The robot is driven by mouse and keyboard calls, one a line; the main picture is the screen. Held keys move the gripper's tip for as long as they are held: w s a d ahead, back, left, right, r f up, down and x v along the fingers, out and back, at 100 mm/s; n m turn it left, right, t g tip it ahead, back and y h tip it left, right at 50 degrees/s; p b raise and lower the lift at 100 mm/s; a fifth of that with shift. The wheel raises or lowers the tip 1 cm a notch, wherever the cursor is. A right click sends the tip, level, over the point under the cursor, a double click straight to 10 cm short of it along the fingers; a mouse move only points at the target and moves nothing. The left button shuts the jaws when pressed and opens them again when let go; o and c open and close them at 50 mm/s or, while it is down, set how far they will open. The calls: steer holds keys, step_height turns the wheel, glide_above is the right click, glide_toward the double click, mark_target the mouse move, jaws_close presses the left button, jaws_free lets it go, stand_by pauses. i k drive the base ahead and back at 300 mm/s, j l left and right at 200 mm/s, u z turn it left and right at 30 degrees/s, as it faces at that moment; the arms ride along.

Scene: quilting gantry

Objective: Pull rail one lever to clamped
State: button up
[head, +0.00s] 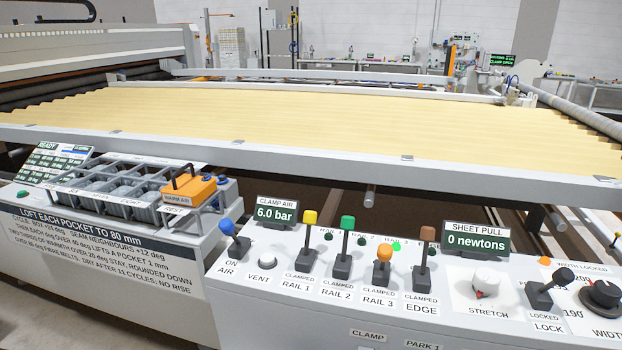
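The rail one lever (309,238) has a yellow knob and stands on the sloped control panel in the head view. Its knob points up, away from the CLAMPED label in front of its dark base. The RAIL 1 label (296,287) is below that. My gripper is not in view, so its state and its distance from the lever cannot be seen.
A green-knobbed rail 2 lever (346,245) stands close on the right. The orange rail 3 lever (383,262) sits lower, beside a bright green lamp (396,246). A blue ON AIR lever (233,240) is left; the clamp air display (276,213) reads 6.0 bar.

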mark_target(310, 216)
steer(key=i, duration=0.7)
steer(key=u, duration=0.1)
steer(key=i+j+u, duration=0.15)
steer(key=i, duration=0.1)
